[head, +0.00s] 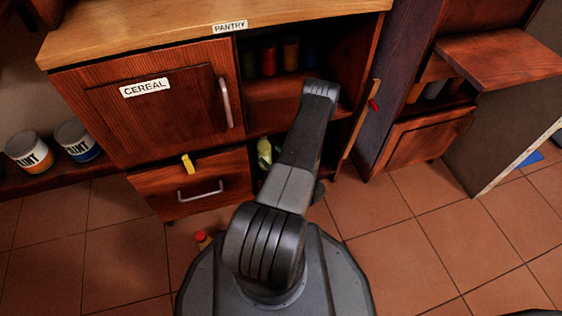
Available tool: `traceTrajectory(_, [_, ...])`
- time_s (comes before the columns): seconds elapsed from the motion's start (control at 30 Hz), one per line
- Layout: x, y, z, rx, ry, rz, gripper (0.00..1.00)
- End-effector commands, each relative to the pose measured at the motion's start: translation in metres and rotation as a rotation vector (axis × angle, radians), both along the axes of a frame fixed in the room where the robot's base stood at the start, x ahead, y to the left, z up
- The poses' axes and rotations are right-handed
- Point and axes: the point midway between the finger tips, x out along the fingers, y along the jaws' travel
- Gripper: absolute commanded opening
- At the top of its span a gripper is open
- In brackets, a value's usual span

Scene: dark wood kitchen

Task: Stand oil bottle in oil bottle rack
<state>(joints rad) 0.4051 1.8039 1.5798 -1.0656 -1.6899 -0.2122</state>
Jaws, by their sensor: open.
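A pale yellow-green bottle (264,150) stands in the lower open compartment of the pantry cabinet, just left of my arm. A small thing with a red top (202,237) is on the floor, partly hidden by my base. I cannot tell which of these, if either, is the oil bottle. No oil bottle rack can be made out for sure; the lower compartment is dark and mostly covered by my arm. My arm rises in front of the cabinet opening and its far part folds out of sight behind it. My gripper cannot be seen.
The cabinet (150,110) has a closed cereal door, a drawer (194,186) below and an open right side with dark jars (268,58). An open door (362,120) stands at its right. Paint cans (29,150) sit at left. Tiled floor (420,235) is clear at right.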

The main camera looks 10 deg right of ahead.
Motion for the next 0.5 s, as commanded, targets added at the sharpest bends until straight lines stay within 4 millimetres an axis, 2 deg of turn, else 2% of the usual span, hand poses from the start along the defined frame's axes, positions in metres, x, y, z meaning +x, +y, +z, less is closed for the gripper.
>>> traceTrajectory(0.2, [-0.025, -0.019, 0.002, 0.001, 0.002, -0.003, 0.64])
traceTrajectory(0.5, [-0.038, -0.029, 0.000, 0.001, 0.001, 0.000, 0.64])
